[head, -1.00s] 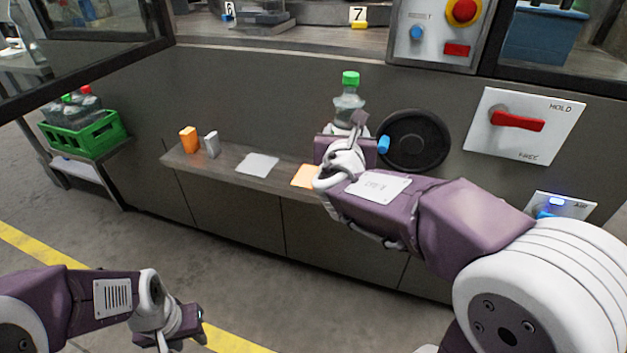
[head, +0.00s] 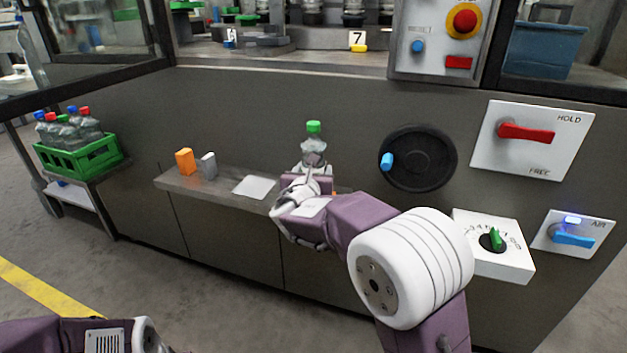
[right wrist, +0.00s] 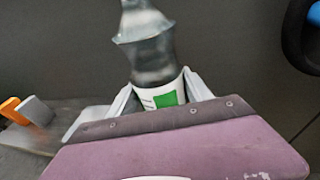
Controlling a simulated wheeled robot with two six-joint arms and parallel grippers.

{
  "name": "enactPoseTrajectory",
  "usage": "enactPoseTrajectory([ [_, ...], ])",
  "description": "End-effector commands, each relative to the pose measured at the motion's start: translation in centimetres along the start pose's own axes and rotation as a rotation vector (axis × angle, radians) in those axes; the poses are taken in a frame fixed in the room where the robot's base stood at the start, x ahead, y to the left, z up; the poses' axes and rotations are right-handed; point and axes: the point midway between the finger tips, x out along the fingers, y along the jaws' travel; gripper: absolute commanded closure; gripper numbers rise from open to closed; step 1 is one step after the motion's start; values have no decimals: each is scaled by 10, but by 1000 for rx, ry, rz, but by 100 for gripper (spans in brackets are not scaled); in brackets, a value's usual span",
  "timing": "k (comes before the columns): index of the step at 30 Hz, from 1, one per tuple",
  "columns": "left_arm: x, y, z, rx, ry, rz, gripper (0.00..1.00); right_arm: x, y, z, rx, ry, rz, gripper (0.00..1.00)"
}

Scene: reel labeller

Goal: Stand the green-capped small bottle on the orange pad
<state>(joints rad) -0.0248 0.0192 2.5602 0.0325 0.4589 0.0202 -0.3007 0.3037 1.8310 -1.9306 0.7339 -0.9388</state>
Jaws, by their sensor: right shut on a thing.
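The green-capped small bottle (head: 313,147) is clear and upright. My right gripper (head: 309,172) is shut on its lower part, over the ledge. In the right wrist view the bottle (right wrist: 152,50) rises between the two fingers, with a white and green label low on it; its cap is out of that view. The orange pad (head: 335,193) is almost wholly hidden behind my right gripper, with only a sliver showing. I cannot tell whether the bottle's base touches it. Of my left arm, only part shows at the bottom left; its gripper is out of view.
The ledge (head: 225,190) also carries an orange block (head: 184,161), a grey block (head: 209,165) and a pale pad (head: 254,187). A black handwheel (head: 420,160) is on the panel right of the bottle. A green crate (head: 80,160) of bottles stands at the left.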

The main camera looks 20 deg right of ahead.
Motion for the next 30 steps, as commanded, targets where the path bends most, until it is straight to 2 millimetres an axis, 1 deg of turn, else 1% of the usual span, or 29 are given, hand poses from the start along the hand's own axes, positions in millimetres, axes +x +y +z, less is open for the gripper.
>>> enactPoseTrajectory([
  [4, -1, 0, 0, 0, 1, 0, 64, 0, 0, 1, 1, 1, 0, 100],
  [5, -1, 0, 0, 0, 1, 0, 64, 0, 0, -1, 0, 5, 1, 39],
  [6, -1, 0, 0, 0, 1, 0, 64, 0, 0, -1, 0, 4, 1, 28],
  [7, -1, 0, 0, 0, 1, 0, 64, 0, 0, -1, 0, 4, 1, 20],
  [16, -2, 0, 0, 0, 1, 0, 64, -1, 0, 0, 0, 4, 1, 20],
  [19, -4, 0, -1, 0, 1, 0, 64, -8, 1, 1, 0, 4, 3, 20],
  [23, -12, 0, -1, 0, 1, 0, 64, -34, 1, 3, -2, 3, 6, 20],
  [30, -28, 1, -3, 0, 1, 0, 64, -92, 1, 4, -2, 4, 7, 20],
])
